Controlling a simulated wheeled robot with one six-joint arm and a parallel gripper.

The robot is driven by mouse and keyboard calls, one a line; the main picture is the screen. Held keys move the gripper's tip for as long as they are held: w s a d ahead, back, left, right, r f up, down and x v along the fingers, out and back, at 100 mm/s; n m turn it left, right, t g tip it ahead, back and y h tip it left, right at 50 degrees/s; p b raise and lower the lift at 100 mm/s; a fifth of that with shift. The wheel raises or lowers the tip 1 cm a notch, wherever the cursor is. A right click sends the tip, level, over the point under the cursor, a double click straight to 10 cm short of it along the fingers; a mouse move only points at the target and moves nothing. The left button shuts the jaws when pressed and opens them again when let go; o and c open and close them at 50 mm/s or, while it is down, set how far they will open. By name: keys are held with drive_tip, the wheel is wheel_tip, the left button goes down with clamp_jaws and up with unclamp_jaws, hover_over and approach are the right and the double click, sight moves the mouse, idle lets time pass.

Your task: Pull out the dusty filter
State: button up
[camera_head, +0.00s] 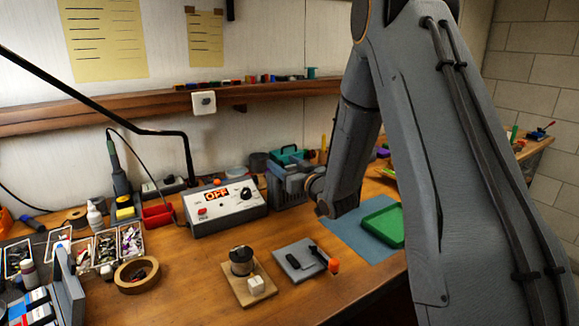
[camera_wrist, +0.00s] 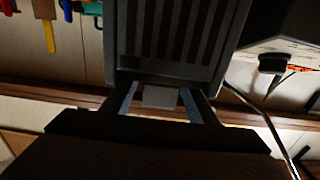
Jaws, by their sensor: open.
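In the wrist view a dark grey slatted unit (camera_wrist: 175,40) fills the upper middle, and a small light grey tab (camera_wrist: 160,96) sticks out from its edge. This looks like the filter and its pull tab, but dust cannot be made out. My gripper (camera_wrist: 160,102) is open, with one finger on each side of the tab and a gap visible beside it. In the head view the grey-blue housing (camera_head: 284,188) stands on the bench right of the control box. My gripper (camera_head: 315,182) is at its right side, partly hidden by my arm, and the filter face is hidden there.
A control box (camera_head: 225,205) reading OFF stands left of the housing. A grey pad (camera_head: 297,262) and a wooden block with a tin (camera_head: 242,262) lie nearer. A shelf (camera_head: 150,110) runs behind.

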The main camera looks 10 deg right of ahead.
drive_tip(key=shift+w, duration=0.15)
drive_tip(key=shift+c, duration=0.4)
drive_tip(key=c, duration=1)
drive_tip(key=shift+c, duration=0.2)
drive_tip(key=shift+r+p, duration=0.35)
drive_tip(key=shift+r, duration=0.35)
wheel_tip(320, 180, up, 11)
drive_tip(key=p, duration=0.6)
drive_tip(key=shift+r, duration=0.2)
idle(0.8)
